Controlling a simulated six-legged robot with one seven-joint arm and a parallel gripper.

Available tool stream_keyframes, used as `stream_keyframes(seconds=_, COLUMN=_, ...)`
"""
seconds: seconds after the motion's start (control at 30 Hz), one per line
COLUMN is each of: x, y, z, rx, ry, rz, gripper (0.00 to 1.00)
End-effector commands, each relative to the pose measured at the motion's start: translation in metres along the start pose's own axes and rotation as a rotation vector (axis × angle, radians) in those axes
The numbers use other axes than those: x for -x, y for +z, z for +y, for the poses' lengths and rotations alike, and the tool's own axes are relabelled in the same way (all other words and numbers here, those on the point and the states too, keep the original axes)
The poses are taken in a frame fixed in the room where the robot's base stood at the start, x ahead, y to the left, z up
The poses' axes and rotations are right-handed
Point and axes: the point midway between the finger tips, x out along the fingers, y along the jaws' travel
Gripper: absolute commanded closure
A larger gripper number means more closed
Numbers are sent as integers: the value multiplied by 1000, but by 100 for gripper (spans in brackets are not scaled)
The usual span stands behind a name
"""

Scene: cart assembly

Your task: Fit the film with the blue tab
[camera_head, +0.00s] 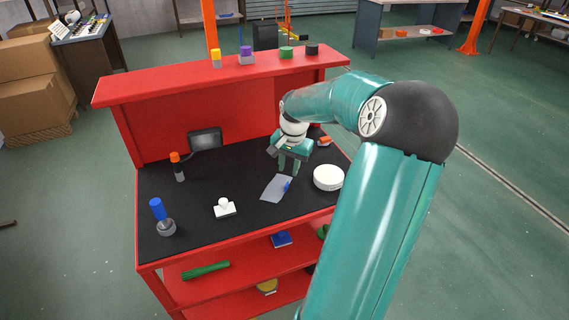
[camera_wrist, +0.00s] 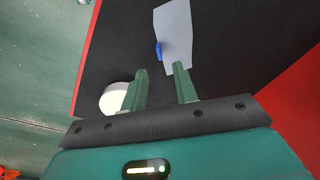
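The film (camera_head: 274,190) is a pale, thin sheet lying on the black top of the red cart. Its blue tab (camera_head: 287,186) is on its right edge. In the wrist view the film (camera_wrist: 176,28) lies ahead of the fingers, with the blue tab (camera_wrist: 158,52) at its near left edge. My gripper (camera_head: 289,171) is above the cart top, close to the tab. In the wrist view my gripper (camera_wrist: 160,70) has its two green fingers apart with nothing between them. The tab appears just beyond the fingertips; the exact height gap is unclear.
A white round piece (camera_head: 328,178) stands right of the film. A white knobbed block (camera_head: 224,209), a blue-topped piece (camera_head: 158,214) and an orange-capped bottle (camera_head: 177,166) stand to the left. A dark screen (camera_head: 205,139) is at the back. The red upper shelf (camera_head: 170,80) rises behind.

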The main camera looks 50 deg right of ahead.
Motion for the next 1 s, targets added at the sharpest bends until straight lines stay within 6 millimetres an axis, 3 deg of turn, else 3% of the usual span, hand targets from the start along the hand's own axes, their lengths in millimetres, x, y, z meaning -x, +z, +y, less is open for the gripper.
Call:
stream_keyframes(seconds=0.4, x=-52, y=1, z=-1, rx=3, ry=0, rz=0, gripper=71)
stream_keyframes(seconds=0.7, x=-72, y=0, z=-2, rx=3, ry=0, rz=1, gripper=71)
stream_keyframes(seconds=0.87, x=-72, y=0, z=-2, rx=3, ry=0, rz=1, gripper=100)
stream_keyframes(seconds=1.0, x=-72, y=0, z=-2, rx=3, ry=0, rz=1, gripper=100)
